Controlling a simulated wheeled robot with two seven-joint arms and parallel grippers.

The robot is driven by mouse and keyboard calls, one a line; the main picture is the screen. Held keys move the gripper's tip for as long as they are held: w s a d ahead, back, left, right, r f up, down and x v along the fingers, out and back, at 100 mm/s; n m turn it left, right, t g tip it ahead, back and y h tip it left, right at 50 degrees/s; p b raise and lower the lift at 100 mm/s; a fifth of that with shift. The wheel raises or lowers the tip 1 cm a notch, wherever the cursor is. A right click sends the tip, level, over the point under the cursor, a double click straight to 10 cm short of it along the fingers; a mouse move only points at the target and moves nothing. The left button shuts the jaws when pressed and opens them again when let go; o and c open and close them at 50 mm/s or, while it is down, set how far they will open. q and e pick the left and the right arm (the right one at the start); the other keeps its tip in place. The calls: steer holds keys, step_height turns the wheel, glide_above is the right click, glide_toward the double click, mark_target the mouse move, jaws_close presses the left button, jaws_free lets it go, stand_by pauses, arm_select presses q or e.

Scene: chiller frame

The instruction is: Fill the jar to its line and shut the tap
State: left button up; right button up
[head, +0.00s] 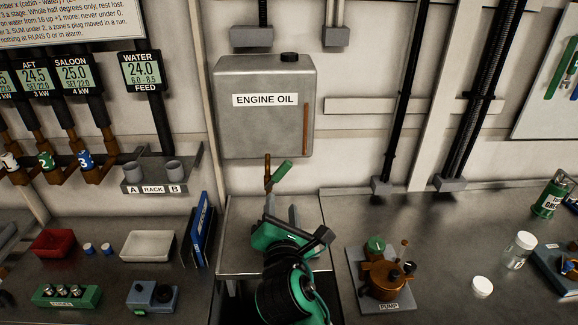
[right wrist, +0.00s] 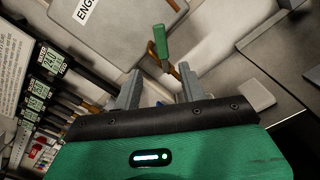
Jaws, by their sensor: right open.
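The tap (head: 268,172) is a brown pipe fitting with a green lever handle (head: 281,173), below the grey engine oil tank (head: 264,135). My right gripper (head: 282,213) is open in front of and below the tap, with nothing visible between its fingers. In the right wrist view the green handle (right wrist: 160,42) shows beyond the open fingers (right wrist: 158,88), apart from them. A clear jar (head: 517,254) with a white top stands on the right bench. My gripper and arm hide part of the small shelf under the tap. My left gripper is not in view.
A brown pump (head: 384,273) stands on a plate right of my arm. A white round disc (head: 482,287) lies beside the jar, and a green can (head: 551,196) stands behind it. Trays and a blue binder (head: 203,230) are on the left bench.

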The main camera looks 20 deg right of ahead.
mark_target(283, 173)
steer(key=p+x, duration=0.2)
steer(key=x, duration=0.4)
steer(key=p+x, duration=0.1)
steer(key=x, duration=0.5)
steer(key=shift+s+d+r+p, duration=0.1)
steer(key=shift+d+r+p, duration=0.1)
steer(key=shift+p, duration=0.15)
steer(key=shift+x, duration=0.8)
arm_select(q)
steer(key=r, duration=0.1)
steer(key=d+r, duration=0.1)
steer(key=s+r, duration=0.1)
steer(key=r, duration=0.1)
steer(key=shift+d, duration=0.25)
arm_select(e)
steer(key=shift+f, duration=0.15)
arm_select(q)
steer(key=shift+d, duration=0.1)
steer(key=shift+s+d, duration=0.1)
arm_select(e)
jaws_close()
